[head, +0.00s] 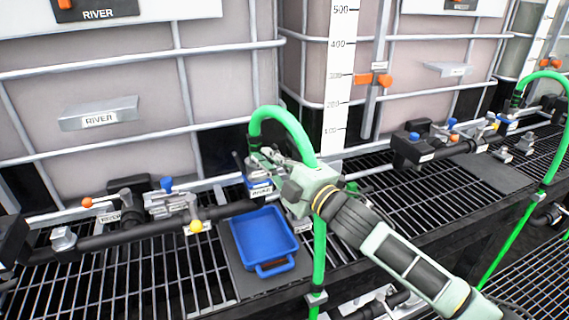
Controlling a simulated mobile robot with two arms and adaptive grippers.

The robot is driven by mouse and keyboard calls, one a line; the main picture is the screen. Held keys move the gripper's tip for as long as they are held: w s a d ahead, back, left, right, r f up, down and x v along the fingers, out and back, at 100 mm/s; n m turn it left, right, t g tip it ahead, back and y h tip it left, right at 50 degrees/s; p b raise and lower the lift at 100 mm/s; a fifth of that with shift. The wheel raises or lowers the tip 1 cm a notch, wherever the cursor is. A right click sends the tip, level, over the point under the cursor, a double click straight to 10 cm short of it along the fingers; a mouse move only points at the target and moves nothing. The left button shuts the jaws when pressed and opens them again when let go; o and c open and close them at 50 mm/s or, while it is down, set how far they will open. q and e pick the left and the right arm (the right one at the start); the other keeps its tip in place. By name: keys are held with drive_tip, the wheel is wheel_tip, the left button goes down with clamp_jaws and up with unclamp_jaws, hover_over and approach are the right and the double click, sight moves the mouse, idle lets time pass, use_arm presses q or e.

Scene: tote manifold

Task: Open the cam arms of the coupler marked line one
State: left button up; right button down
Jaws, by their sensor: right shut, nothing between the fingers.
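A metal coupler with a blue band (259,184) sits at the end of the green hose (285,122), behind the blue tray in the head view. A small white label is on it, too small to read, so I cannot confirm it is line one. My right gripper (275,165) reaches in from the lower right, shut and empty, with its fingers close beside the coupler. I cannot tell whether they touch it. The gripper body hides part of the coupler and hose, and the cam arms' position is unclear. My left gripper is not in view.
A blue tray (264,237) lies on the black grating. Black pipework with a yellow-knobbed valve (196,227) runs to the left. More valves and a second green hose (541,196) stand at the right. Caged totes (100,60) block the back.

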drive_tip(key=shift+w+a+r, duration=0.1)
drive_tip(key=shift+w+a, duration=0.2)
drive_tip(key=shift+w, duration=0.1)
drive_tip(key=shift+w+a, duration=0.2)
drive_tip(key=shift+w, duration=0.1)
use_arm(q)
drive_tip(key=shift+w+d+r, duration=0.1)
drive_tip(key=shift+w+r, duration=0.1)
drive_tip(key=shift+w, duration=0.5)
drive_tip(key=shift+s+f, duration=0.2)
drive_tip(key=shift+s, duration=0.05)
use_arm(e)
drive_tip(key=shift+d+m, duration=0.4)
drive_tip(key=shift+m, duration=0.3)
